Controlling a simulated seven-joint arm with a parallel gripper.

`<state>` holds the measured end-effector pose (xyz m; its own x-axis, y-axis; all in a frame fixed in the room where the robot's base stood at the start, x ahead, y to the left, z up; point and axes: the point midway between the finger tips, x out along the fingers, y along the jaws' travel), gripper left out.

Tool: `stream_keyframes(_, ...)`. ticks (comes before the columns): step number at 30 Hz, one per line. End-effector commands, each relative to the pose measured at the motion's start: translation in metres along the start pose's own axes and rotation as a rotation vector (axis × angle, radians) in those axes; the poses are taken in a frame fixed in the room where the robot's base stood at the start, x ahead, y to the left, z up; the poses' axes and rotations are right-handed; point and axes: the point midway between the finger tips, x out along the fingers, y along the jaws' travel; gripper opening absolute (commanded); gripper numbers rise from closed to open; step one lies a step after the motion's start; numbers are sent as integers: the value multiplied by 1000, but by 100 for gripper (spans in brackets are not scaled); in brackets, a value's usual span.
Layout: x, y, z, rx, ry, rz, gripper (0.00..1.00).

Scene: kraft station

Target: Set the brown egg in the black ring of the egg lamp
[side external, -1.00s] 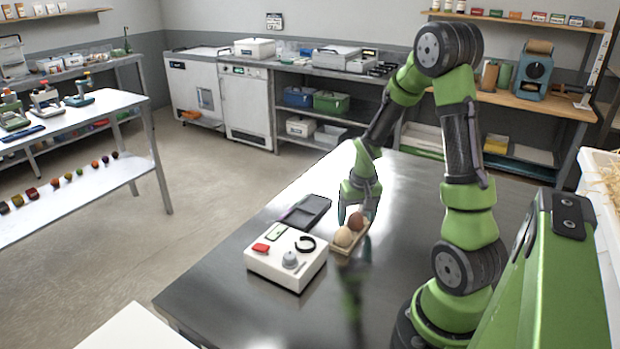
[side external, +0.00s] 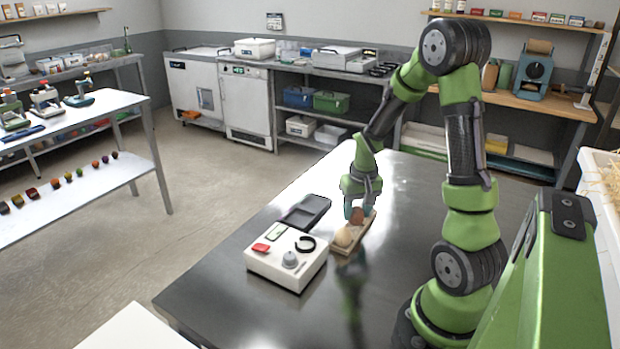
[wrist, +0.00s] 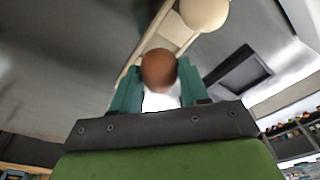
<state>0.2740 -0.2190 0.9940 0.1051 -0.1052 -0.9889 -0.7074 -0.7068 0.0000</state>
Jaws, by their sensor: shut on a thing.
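The brown egg (side external: 356,215) is between the fingers of my gripper (side external: 360,208), which is shut on it; the wrist view shows the brown egg (wrist: 158,69) between the two teal fingertips (wrist: 158,90). It is at the far end of a shallow beige tray (side external: 362,236); I cannot tell whether it still touches the tray. A paler egg (side external: 343,237) lies in the near end, and shows in the wrist view (wrist: 204,12). The egg lamp (side external: 287,262) is a white box left of the tray, with an empty black ring (side external: 305,244) on top.
The lamp also carries a red switch (side external: 261,248) and a grey knob (side external: 290,259). A dark open tray (side external: 305,212) lies behind the lamp. The metal table (side external: 230,302) is clear in front and to the left.

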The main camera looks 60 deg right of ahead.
Motion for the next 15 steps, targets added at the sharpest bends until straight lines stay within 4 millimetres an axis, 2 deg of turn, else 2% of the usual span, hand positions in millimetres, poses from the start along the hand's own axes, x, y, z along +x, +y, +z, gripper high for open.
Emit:
stream_keyframes(6,-47,0,-9,-1,8,-1,27)
stream_keyframes(11,-71,-2,-12,-6,5,-2,27)
stream_keyframes(14,-81,-16,-11,-46,9,-9,27)
stream_keyframes(15,-85,-26,-9,-76,12,-15,27)
